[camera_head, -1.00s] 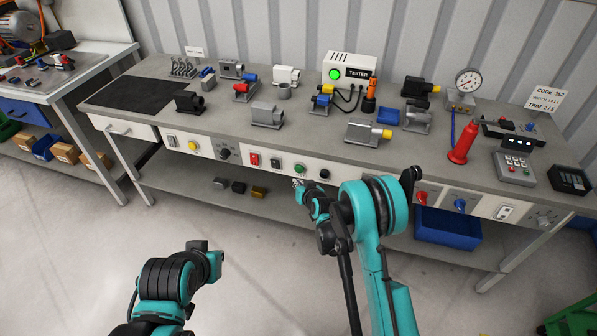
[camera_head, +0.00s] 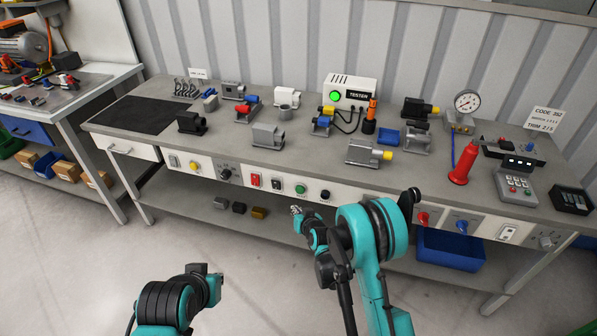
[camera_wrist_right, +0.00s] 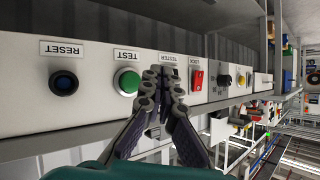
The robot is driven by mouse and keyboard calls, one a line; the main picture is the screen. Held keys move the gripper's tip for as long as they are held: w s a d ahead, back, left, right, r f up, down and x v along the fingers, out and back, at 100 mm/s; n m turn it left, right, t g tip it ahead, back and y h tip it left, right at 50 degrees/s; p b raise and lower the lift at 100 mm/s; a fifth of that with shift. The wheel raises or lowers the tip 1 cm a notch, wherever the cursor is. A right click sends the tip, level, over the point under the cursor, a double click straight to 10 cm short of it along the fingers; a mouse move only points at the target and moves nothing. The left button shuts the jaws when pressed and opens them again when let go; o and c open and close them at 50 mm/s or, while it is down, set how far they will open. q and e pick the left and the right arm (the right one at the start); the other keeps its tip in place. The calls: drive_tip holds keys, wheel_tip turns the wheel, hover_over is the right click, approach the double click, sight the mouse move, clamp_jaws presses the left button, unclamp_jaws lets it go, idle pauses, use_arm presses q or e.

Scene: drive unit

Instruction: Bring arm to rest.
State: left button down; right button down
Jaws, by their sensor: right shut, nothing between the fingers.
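My right arm reaches from the lower right of the head view toward the bench front. Its gripper (camera_head: 296,210) is small there, just below the green button on the front panel. In the right wrist view the gripper (camera_wrist_right: 162,80) is shut with nothing between its fingers. Its fingertips point at the white panel, between the green TEST button (camera_wrist_right: 127,81) and the red LOCK switch (camera_wrist_right: 197,76), and cover the part labelled TESTER. Contact with the panel cannot be told. Part of my left arm shows at the lower left of the head view; its gripper does not show.
The workbench (camera_head: 225,138) holds several grey housings, a tester box (camera_head: 349,90) with a green light, a dial gauge (camera_head: 467,104), a red cone-like piece (camera_head: 463,165) and a keypad box (camera_head: 516,186). A blue bin (camera_head: 449,250) is below at right. Floor at lower left is open.

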drive_tip(key=s+d+r+g+h, duration=0.1)
drive_tip(key=s+d+r, duration=0.5)
drive_tip(key=r, duration=0.4)
drive_tip(key=s+d+r+g+h, duration=0.1)
drive_tip(key=s+d+r, duration=0.3)
drive_tip(key=s+r, duration=0.45)
drive_tip(key=s+d+r+g+h, duration=0.1)
drive_tip(key=s+d, duration=0.2)
drive_tip(key=s, duration=0.8)
drive_tip(key=s+d+m+g+h, duration=0.1)
drive_tip(key=s+d, duration=0.3)
drive_tip(key=s, duration=0.7)
drive_tip(key=shift+r+g, duration=0.3)
drive_tip(key=shift+r, duration=0.1)
drive_tip(key=shift+s, duration=0.1)
